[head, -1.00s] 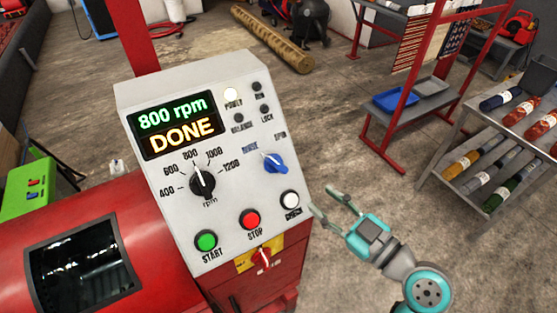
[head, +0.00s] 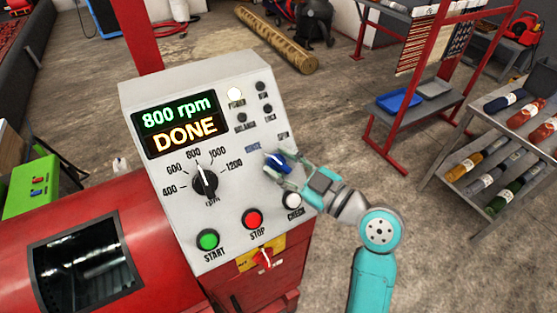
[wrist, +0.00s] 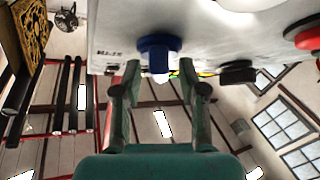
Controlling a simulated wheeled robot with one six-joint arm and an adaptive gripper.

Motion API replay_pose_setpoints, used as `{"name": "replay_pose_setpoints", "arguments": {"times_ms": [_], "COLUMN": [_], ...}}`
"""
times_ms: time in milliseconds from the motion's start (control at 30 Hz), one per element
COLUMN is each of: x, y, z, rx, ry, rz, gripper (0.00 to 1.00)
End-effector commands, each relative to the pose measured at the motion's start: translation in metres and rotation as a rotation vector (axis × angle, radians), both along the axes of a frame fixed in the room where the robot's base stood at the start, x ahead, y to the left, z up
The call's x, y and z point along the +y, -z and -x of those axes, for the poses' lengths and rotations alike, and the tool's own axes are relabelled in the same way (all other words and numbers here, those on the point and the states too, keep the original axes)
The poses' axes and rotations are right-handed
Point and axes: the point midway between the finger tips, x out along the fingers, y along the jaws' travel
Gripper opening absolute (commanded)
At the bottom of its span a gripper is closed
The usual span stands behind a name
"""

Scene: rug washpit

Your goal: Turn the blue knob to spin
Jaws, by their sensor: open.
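The blue knob (head: 275,160) sits on the right side of the sloped control panel, below the small RINSE and SPIN labels. Its pointer end appears to face upper left, toward the RINSE side, though my fingers partly cover it. My gripper (head: 281,165) is open at the panel, with a finger on either side of the knob. In the wrist view, the blue knob (wrist: 158,43) lies between the tips of my gripper (wrist: 159,68), with gaps on both sides. The display (head: 181,123) reads 800 rpm and DONE.
Close by on the panel are the white CHECK button (head: 292,200), red STOP button (head: 252,219), green START button (head: 208,239) and black rpm dial (head: 204,181). A red-and-yellow switch (head: 262,258) is below.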

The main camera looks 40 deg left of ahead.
Motion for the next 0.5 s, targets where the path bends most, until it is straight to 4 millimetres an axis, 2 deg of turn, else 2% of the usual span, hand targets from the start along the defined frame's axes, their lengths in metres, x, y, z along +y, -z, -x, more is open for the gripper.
{"name": "replay_pose_setpoints", "arguments": {"times_ms": [133, 433, 467, 500], "x": [0.0092, 0.0109, 0.0109, 0.0109], "y": [-0.0005, -0.0001, -0.0001, -0.0001], "z": [-0.0001, -0.0004, -0.0004, -0.0004], "rx": [-0.001, 0.0, 0.0, 0.0], "ry": [0.0, 0.0, 0.0, 0.0], "rz": [0.0, 0.0, 0.0, 0.0], "gripper": [0.42, 0.42, 0.37, 0.27]}}
